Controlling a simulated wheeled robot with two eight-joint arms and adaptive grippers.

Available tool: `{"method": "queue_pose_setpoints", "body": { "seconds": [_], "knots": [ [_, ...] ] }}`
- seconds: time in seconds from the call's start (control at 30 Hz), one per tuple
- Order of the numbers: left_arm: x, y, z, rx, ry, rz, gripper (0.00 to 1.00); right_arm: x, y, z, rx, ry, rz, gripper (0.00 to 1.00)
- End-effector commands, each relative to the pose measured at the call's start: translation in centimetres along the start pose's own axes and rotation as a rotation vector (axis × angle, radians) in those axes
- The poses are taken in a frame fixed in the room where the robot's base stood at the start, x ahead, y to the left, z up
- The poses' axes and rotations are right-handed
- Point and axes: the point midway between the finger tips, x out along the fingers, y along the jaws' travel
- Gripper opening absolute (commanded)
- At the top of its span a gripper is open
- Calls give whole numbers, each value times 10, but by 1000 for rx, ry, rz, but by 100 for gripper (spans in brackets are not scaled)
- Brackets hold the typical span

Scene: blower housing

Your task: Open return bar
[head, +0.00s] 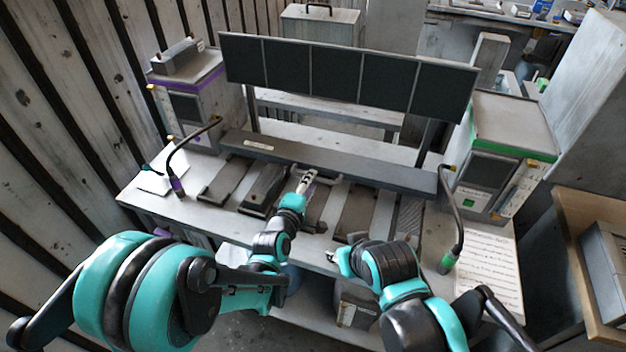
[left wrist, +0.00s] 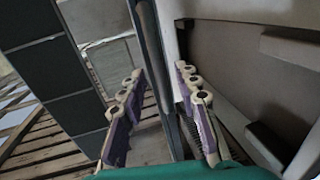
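The return bar is most likely the long grey bar (head: 330,163) lying across the back of the workbench, below the dark panels, with a small handle (head: 330,178) on its near side. My left gripper (head: 307,181) is at this handle, near the bar's middle. In the left wrist view its two purple-and-white fingers (left wrist: 158,98) stand apart, with a dark upright edge (left wrist: 160,75) showing between them. I cannot tell whether they touch it. My right gripper (head: 334,257) is low in front of the bench, its fingers too small to read.
A purple-striped box (head: 188,105) stands at the bench's left, a green-striped box (head: 497,165) at its right. Curved hoses (head: 460,215) stand near both ends. Dark panels (head: 345,78) rise behind the bar. A written sheet (head: 482,268) lies front right.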

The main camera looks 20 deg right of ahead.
Motion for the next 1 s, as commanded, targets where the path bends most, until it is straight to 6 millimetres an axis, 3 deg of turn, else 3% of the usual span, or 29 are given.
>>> {"method": "queue_pose_setpoints", "body": {
  "seconds": [0.2, 0.53, 0.67, 1.0],
  "knots": [
    [26, -1, 0, 0, 0, 0, 32, 6, 0, 4, 0, 0, 0, 40],
    [30, 0, 0, 1, 0, -1, 32, 6, 0, 4, 0, 0, 0, 40],
    [30, 0, 0, 1, 0, -1, 0, 6, 0, 4, 0, 0, 0, 40],
    [29, 2, 0, 3, 0, -12, 0, 3, 0, 2, 0, 0, 0, 40]
  ]
}}
